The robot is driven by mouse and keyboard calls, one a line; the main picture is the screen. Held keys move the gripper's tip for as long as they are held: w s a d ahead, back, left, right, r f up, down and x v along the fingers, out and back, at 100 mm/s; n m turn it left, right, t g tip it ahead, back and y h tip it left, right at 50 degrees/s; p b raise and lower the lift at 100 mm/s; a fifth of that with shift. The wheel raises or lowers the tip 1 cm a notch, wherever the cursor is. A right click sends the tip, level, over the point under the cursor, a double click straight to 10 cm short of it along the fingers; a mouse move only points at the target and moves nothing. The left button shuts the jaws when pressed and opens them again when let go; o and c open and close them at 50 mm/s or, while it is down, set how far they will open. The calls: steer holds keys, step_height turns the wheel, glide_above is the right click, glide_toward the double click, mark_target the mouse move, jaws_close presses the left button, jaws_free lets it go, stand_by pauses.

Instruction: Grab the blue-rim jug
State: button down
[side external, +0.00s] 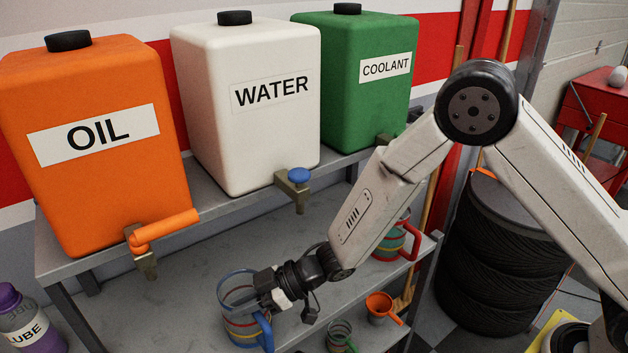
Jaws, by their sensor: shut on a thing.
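The blue-rim jug (238,318) is a clear jug with a blue rim, a blue handle and coloured bands. It stands upright on the lower grey shelf, below the orange and white tanks. My gripper (268,298) reaches in from the right and is shut on the jug at its handle side. The gripper covers part of the jug's right side and upper handle, so the exact finger contact is hidden.
Above stand the orange OIL tank (85,190), white WATER tank (255,140) and green COOLANT tank (350,100), with taps overhanging the shelf. A red-handled jug (390,243), orange cup (378,306) and green-handled cup (338,337) stand right. A purple-capped LUBE bottle (22,320) stands left.

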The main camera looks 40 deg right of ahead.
steer(key=shift+r, duration=0.55)
steer(key=s+d+r, duration=0.7)
steer(key=s+r, duration=0.4)
steer(key=s, duration=0.1)
steer(key=shift+r, duration=0.4)
